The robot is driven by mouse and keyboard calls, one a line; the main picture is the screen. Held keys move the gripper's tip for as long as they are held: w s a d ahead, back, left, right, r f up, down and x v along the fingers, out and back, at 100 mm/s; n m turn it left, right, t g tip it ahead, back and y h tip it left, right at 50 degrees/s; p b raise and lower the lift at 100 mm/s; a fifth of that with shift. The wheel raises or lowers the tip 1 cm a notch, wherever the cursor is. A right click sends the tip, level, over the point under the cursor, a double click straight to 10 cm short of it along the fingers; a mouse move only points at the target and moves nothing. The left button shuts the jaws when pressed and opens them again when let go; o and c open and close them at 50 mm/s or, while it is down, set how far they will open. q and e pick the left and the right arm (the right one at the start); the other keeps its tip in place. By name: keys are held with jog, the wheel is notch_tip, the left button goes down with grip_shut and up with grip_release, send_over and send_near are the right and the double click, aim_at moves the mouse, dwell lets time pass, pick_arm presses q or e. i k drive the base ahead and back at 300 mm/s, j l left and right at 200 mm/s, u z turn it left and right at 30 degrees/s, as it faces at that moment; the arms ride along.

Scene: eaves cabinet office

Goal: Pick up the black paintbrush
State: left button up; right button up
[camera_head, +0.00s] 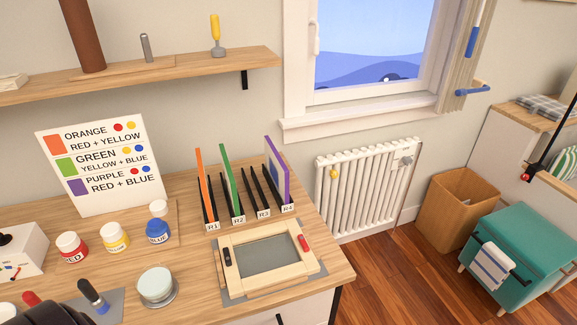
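A dark-handled tool (93,297) leans at the lower left of the desk, beside a grey sheet; it may be the black paintbrush, but its tip is unclear. A short black piece (227,257) lies on the left side of a wooden frame (240,238); I cannot tell whether it is a brush. A dark rounded shape (78,314) at the bottom edge looks like part of my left arm or gripper, close to the dark-handled tool. Its fingers do not show. My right gripper is out of view.
Red (71,247), yellow (115,238) and blue (158,232) paint jars stand before a colour sign (102,165). A round pale-topped container (156,287) stands in front. A slotted rack (238,215) holds coloured panels. A shelf (150,80) overhangs the desk's back.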

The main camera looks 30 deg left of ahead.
aim_at(96, 301)
jog(key=u, duration=0.45)
jog(key=k+j+u, duration=0.1)
jog(key=u, duration=0.3)
jog(key=j+u, duration=0.1)
jog(key=u, duration=0.35)
jog(key=k+j+u, duration=0.1)
jog(key=u, duration=0.3)
jog(key=j+u, duration=0.1)
jog(key=u, duration=0.35)
